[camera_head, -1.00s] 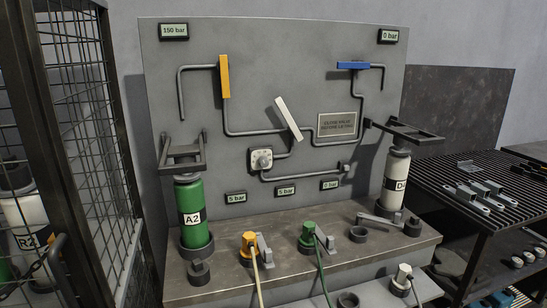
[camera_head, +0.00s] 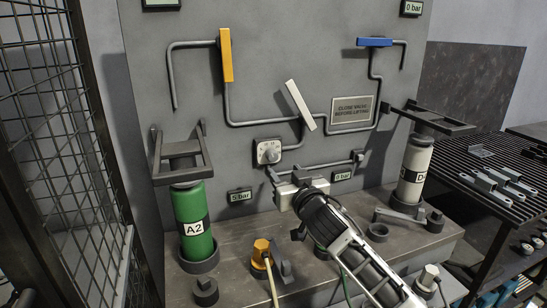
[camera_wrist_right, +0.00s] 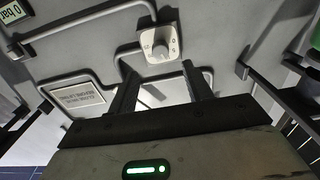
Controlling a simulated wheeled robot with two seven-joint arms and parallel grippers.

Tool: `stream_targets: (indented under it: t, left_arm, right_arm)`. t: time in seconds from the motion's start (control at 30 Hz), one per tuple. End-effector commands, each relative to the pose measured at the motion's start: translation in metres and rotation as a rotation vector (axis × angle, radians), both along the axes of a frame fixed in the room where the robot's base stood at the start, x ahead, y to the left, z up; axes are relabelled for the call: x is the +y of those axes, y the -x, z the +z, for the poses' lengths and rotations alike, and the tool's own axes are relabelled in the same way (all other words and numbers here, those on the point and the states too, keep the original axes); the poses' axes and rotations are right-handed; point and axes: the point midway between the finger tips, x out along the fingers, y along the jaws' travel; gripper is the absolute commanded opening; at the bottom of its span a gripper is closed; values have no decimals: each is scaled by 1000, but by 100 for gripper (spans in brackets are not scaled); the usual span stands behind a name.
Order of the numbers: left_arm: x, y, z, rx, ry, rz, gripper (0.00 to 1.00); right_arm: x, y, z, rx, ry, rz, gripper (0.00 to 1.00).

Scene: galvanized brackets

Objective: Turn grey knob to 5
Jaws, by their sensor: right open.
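The grey knob (camera_head: 267,152) sits on a pale square plate on the grey panel, at the pipe junction left of the tilted white lever. In the right wrist view the knob (camera_wrist_right: 161,50) is beyond my fingertips, roughly centred between them, and small dial marks show around it. My right gripper (camera_head: 287,172) is open, just below and right of the knob in the head view, and apart from it. Its two dark fingers (camera_wrist_right: 160,76) show in the wrist view with nothing between them. The knob's exact setting is too small to read. My left gripper is out of view.
Pipes, a yellow lever (camera_head: 226,55), a blue lever (camera_head: 374,42) and a sign (camera_head: 352,110) are on the panel. A green cylinder (camera_head: 193,220) and a white cylinder (camera_head: 414,170) stand on the ledge. A mesh fence (camera_head: 75,150) is at left, a slatted rack (camera_head: 485,180) at right.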

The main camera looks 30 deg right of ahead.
Motion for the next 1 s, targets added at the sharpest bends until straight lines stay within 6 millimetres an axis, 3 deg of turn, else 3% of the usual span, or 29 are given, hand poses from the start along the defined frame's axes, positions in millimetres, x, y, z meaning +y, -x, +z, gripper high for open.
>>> stream_targets:
  t: [0.2,0.4,0.87,1.0]
  left_arm:
    - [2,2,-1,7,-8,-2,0]
    - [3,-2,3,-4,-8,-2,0]
    - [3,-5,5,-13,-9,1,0]
    - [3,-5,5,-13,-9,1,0]
  right_arm:
    - [-12,-47,2,-1,2,-2,50]
    - [-18,-74,0,0,0,0,50]
    - [-20,-86,-1,1,1,1,50]
    - [-20,-86,-1,1,1,1,14]
